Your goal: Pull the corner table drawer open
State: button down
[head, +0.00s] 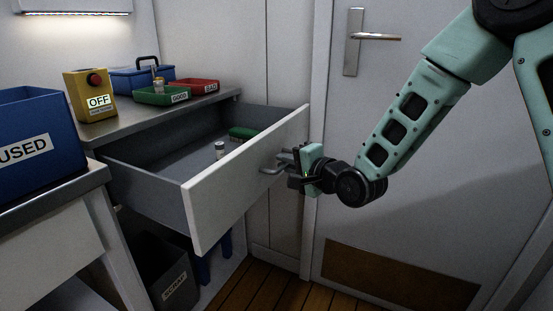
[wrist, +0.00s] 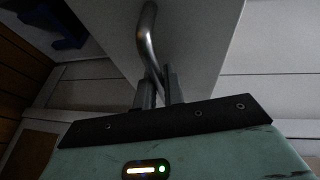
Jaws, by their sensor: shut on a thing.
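The corner table drawer (head: 235,190) is pulled well out from under the grey-topped corner table (head: 130,118). Its white front faces right in the head view, and its grey inside shows. A small white-capped bottle (head: 219,150) and a green item (head: 242,132) lie in it. My gripper (head: 290,163) is at the drawer's metal handle (head: 271,168). In the wrist view the fingers (wrist: 158,90) are shut on the bar handle (wrist: 148,38), which runs up the white drawer front (wrist: 195,45).
On the table stand a yellow OFF box (head: 90,95), a blue toolbox (head: 140,80), a green tray (head: 162,96) and a red tray (head: 196,86). A blue USED bin (head: 35,135) is at left. A SCRAP bin (head: 170,275) stands below. A door (head: 400,170) is behind my arm.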

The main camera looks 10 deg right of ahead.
jog(key=shift+s+d+f, duration=0.15)
jog(key=shift+s+d, duration=0.2)
jog(key=shift+d, duration=0.15)
jog(key=shift+d, duration=0.1)
jog(key=c, duration=1.5)
grip_release()
jog(key=shift+d, duration=0.1)
jog(key=p+v, duration=1.2)
jog(key=p, duration=0.4)
